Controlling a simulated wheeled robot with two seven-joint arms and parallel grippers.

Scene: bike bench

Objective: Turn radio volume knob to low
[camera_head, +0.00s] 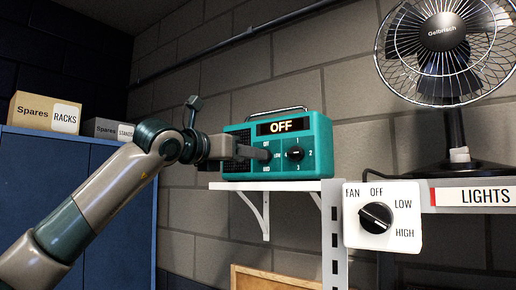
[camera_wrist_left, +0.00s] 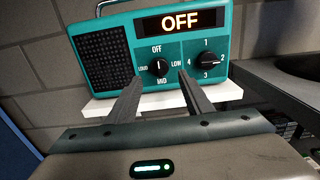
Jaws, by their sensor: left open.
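The teal radio (camera_head: 320,150) stands on a white wall shelf, and its display reads OFF. In the left wrist view the radio (camera_wrist_left: 150,45) shows two black knobs. The volume knob (camera_wrist_left: 158,67) is the left one, with OFF above, LOW right, MID below and LOUD left; its pointer looks upright, toward OFF. The channel knob (camera_wrist_left: 208,59) is at the right, marked with numbers. My left gripper (camera_head: 262,154) is in front of the radio's face; in the wrist view its open fingers (camera_wrist_left: 157,80) stand either side of and below the volume knob. Contact cannot be told. My right gripper is out of view.
The white shelf (camera_head: 270,186) carries the radio. A fan switch box (camera_head: 382,216) with OFF, LOW and HIGH is at the lower right, below a desk fan (camera_head: 447,60). Spares boxes (camera_head: 45,112) stand on a blue cabinet (camera_head: 60,190) at the left.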

